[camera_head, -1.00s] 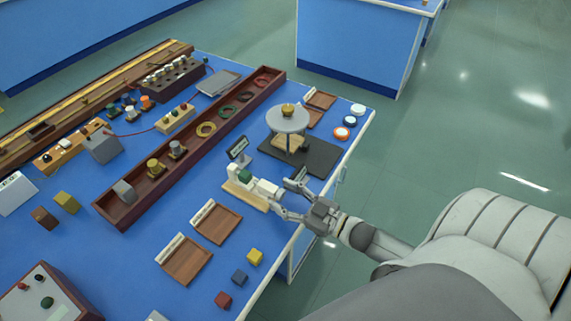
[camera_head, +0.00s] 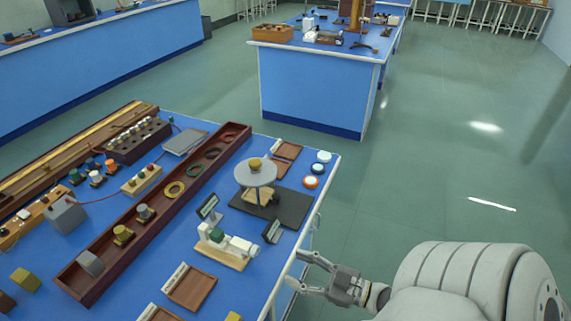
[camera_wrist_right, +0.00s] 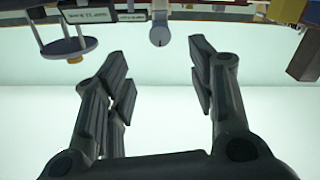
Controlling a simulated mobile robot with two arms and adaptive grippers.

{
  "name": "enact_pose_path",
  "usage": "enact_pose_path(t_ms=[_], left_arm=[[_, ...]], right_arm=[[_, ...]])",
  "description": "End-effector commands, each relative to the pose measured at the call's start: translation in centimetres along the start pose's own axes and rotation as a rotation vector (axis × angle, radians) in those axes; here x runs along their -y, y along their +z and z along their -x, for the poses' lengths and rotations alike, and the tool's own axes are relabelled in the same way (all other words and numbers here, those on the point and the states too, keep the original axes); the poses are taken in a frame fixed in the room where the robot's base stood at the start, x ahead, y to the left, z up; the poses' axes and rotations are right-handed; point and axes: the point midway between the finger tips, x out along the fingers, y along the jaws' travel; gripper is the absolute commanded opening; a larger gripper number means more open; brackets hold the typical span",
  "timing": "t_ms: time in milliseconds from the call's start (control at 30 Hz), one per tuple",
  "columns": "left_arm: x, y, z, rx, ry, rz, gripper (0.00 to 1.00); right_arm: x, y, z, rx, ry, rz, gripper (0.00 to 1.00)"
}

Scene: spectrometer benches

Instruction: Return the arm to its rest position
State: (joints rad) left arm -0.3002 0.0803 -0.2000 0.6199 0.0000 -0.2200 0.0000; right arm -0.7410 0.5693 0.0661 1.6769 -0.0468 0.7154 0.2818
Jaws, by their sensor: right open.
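My right gripper (camera_head: 300,271) is open and empty. In the head view it is just off the right edge of the blue bench (camera_head: 222,297), over the floor side. Its two dark fingers also show in the right wrist view (camera_wrist_right: 165,80), spread apart with nothing between them. My right arm comes in from the lower right. A small white-and-green device (camera_head: 222,241) on a wooden base stands on the bench to the left of the gripper, apart from it. My left gripper does not show.
A round grey platform (camera_head: 255,173) with a brass piece stands on a dark board (camera_head: 290,207) near the bench edge. A long dark-red tray (camera_head: 160,212) crosses the bench. Another blue bench (camera_head: 310,98) stands farther back. The green floor (camera_head: 440,180) at the right is clear.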

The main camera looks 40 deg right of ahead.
Motion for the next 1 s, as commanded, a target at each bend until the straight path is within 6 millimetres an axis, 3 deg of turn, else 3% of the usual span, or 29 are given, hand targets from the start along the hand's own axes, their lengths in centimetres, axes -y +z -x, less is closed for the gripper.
enact_pose_path(t_ms=[200,767,867,967,1000], left_arm=[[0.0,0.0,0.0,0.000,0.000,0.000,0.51],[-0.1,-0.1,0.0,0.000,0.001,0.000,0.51],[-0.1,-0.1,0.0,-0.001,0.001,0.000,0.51],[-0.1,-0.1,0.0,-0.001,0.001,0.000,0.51],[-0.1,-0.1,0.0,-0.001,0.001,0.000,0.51]], right_arm=[[0.0,0.0,0.9,0.000,0.000,0.001,0.51],[0.0,0.3,0.9,0.006,0.003,0.000,0.51],[-0.2,2.4,1.1,0.057,0.032,-0.007,0.51],[-0.2,7.3,2.0,0.180,0.091,-0.026,0.51],[0.0,9.9,2.6,0.248,0.118,-0.037,0.51]])
